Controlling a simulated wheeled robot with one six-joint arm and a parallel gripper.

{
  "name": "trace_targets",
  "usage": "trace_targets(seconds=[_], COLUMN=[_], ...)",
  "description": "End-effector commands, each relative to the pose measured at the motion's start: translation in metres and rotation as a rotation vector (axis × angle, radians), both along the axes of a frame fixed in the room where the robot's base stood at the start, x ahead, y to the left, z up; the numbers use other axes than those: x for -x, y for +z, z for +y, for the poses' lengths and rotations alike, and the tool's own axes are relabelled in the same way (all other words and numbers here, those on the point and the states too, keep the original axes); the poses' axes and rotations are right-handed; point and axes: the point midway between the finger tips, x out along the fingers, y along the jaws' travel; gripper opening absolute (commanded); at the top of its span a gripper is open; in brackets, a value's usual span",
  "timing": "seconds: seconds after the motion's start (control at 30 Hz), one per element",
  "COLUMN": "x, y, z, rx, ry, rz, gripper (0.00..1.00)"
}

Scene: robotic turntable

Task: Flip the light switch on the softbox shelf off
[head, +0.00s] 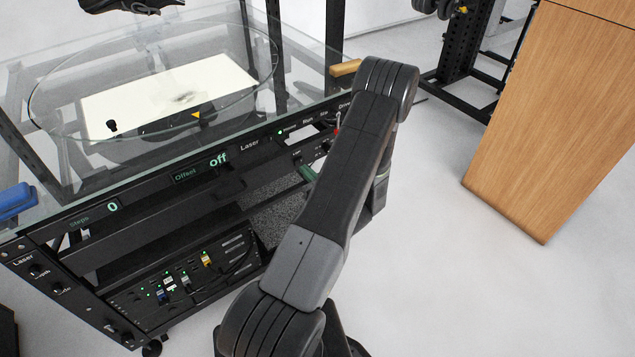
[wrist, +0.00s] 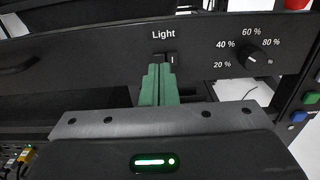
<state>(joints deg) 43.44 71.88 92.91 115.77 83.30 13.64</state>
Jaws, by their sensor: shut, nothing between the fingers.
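The light switch (wrist: 172,58) is a small black rocker under the white "Light" label on a dark front panel. Its right part, with a light "I" mark, shows above and beside my fingertips; the rest is partly hidden. My gripper (wrist: 158,70) has green fingers, shut together and empty, with the tips right at the switch's lower left. I cannot tell whether they touch it. In the head view a bit of my green gripper (head: 307,172) shows beside my arm at the turntable rig's front; the switch is hidden there.
A dimmer knob (wrist: 255,56) with percent marks sits right of the switch. Green (wrist: 312,98) and blue (wrist: 299,116) buttons lie at the right edge. The rig has a glass top (head: 60,200) with a lit panel (head: 225,82) below. A wooden cabinet (head: 560,110) stands at right; open floor lies before it.

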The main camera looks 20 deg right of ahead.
Motion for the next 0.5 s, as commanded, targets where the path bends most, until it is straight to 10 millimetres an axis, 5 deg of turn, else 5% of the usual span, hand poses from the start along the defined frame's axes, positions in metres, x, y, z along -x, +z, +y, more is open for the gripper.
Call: trace_targets(seconds=[0.2, 0.5], x=[-0.019, -0.021], y=[0.000, 0.000], z=[0.007, 0.008], rx=[-0.001, -0.001], ry=[0.000, -0.001], rz=[0.000, 0.000], gripper=[0.00, 0.00])
